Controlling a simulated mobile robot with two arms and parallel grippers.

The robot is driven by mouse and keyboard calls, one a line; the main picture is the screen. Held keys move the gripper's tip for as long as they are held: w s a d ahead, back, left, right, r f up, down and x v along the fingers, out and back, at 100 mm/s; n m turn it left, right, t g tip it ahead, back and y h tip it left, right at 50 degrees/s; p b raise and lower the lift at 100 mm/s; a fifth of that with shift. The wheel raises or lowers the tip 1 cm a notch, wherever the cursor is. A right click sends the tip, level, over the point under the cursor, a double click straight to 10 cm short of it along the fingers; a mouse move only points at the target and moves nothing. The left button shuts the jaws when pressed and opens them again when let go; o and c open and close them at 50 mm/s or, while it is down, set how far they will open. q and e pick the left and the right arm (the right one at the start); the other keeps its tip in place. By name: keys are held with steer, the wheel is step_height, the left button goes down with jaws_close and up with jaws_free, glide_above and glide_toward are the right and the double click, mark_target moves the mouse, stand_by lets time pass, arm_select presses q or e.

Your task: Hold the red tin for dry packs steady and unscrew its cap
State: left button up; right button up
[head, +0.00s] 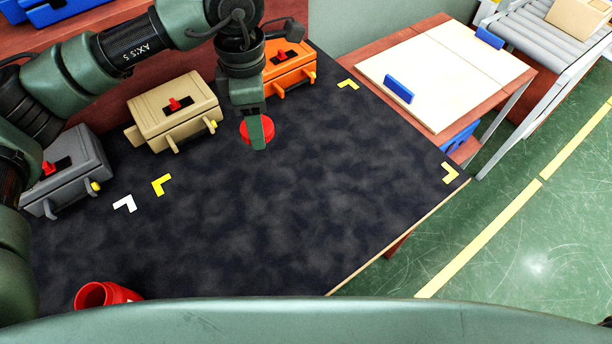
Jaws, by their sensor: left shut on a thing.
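My left gripper (259,134) points down over the dark mat and is shut on a round red cap (246,127). The fingers hide the middle of the cap. Whether the cap touches the mat, I cannot tell. The red tin (124,294) is at the bottom left, well apart from the cap. Its round open mouth shows with no cap on it, and it looks tilted. Its lower part is hidden behind my own body. My right gripper is not in view.
Grey (72,171), tan (176,111) and orange (288,66) boxes with red latches line the mat's back edge. Yellow and white corner marks lie on the dark mat (270,220). Its middle is clear. A side table with a pale board (445,75) stands right, near a roller conveyor (545,40).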

arm_select(q)
steer(key=w+d+r+n, duration=0.2)
steer(key=d+n, duration=0.3)
steer(key=n, duration=1.5)
glide_above(317, 173)
step_height(317, 173, down, 14)
steer(key=shift+r+p, duration=0.15)
steer(key=shift+p, duration=0.3)
step_height(317, 173, down, 5)
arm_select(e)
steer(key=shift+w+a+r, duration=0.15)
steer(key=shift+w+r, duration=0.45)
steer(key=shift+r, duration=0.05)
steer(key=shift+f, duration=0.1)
arm_select(q)
steer(key=shift+f, duration=0.2)
steer(key=o, duration=1.6)
steer(key=shift+r, duration=0.1)
steer(key=shift+c, duration=0.2)
